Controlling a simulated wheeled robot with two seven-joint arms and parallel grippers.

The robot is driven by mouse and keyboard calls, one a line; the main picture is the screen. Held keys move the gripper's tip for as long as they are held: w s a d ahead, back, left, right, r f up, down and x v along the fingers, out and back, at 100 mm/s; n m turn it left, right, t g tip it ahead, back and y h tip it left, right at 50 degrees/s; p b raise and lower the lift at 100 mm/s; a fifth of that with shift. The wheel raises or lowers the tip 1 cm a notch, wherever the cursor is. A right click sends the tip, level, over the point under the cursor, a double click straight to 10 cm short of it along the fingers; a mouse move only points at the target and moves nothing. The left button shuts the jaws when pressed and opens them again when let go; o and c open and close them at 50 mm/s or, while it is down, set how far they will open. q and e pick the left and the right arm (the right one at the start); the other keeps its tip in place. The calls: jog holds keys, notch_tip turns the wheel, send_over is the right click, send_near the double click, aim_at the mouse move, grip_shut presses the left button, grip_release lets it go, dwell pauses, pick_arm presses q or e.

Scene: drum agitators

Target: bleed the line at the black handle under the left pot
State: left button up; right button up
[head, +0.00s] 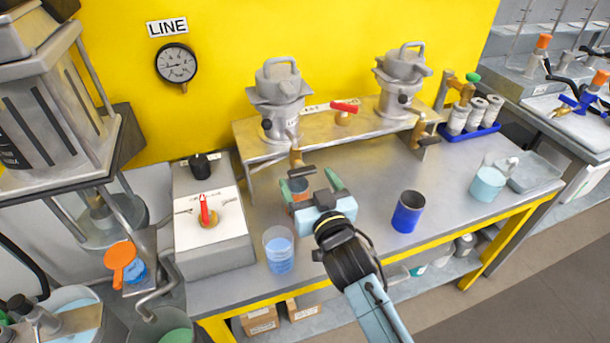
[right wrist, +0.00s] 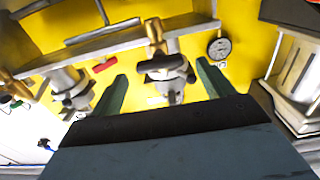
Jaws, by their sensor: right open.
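The left pot (head: 278,98) is a grey metal vessel on a raised shelf against the yellow wall. Below it is a brass valve (head: 295,157) with a black handle (head: 301,171) sticking out to the right. My right gripper (head: 308,184) is open and empty, its green fingers just below and in front of the handle. In the right wrist view the black handle (right wrist: 160,66) shows between the open fingers (right wrist: 162,78), apart from them. A small cup (head: 299,186), partly hidden by the gripper, stands under the valve. My left gripper is not in view.
A red handle (head: 345,107) sits on the shelf between the pots. The right pot (head: 402,80) has its own brass valve (head: 420,130). A beaker of blue liquid (head: 279,250) and a blue cup (head: 408,212) stand on the bench. A LINE gauge (head: 176,64) hangs on the wall.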

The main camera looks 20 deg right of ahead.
aim_at(302, 172)
jog(key=shift+w, duration=1.3)
jog(key=shift+c, duration=0.3)
jog(key=c, duration=0.9)
